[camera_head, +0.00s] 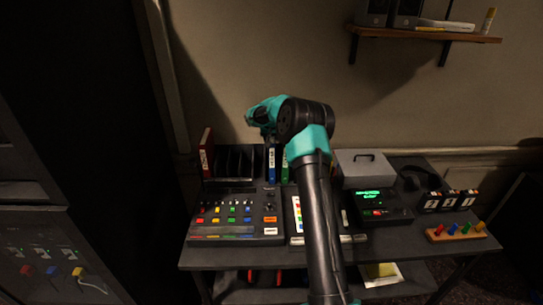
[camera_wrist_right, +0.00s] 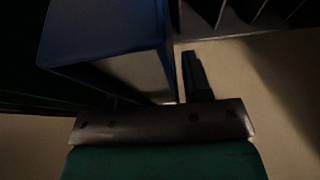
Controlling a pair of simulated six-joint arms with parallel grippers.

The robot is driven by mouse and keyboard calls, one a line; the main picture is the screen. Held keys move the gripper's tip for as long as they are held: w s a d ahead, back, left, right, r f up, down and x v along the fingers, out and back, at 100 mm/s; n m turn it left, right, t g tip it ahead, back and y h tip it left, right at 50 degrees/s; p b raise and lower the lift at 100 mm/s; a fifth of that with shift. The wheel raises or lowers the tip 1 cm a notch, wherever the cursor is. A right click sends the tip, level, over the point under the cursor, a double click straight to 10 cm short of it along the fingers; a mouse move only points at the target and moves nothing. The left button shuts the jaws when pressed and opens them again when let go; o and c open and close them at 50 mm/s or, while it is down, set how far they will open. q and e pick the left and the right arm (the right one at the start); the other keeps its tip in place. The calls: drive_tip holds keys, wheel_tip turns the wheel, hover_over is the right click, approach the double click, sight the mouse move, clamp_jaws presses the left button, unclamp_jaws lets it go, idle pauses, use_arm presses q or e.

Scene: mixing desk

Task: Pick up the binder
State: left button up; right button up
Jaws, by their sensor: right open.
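A blue binder (camera_head: 271,165) stands upright to the right of the black rack at the back of the desk. A green binder (camera_head: 284,167) stands beside it, and a red binder (camera_head: 207,153) stands at the rack's left. My right gripper (camera_head: 268,138) is open at the top of the blue binder. In the right wrist view the blue binder (camera_wrist_right: 105,35) fills the upper left, close to the jaws. One dark finger shows to its right; the other finger is hidden, so I cannot tell whether the binder is between them. My left gripper is not in view.
The black rack (camera_head: 234,181) has dividers close to the gripper's left. A mixing console (camera_head: 237,233) lies in front. A grey box (camera_head: 364,168) and a green-lit device (camera_head: 376,207) sit right of my arm. A wall shelf (camera_head: 425,35) hangs above.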

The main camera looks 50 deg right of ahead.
drive_tip(key=shift+f, duration=0.2)
drive_tip(key=shift+c, duration=0.2)
clamp_jaws()
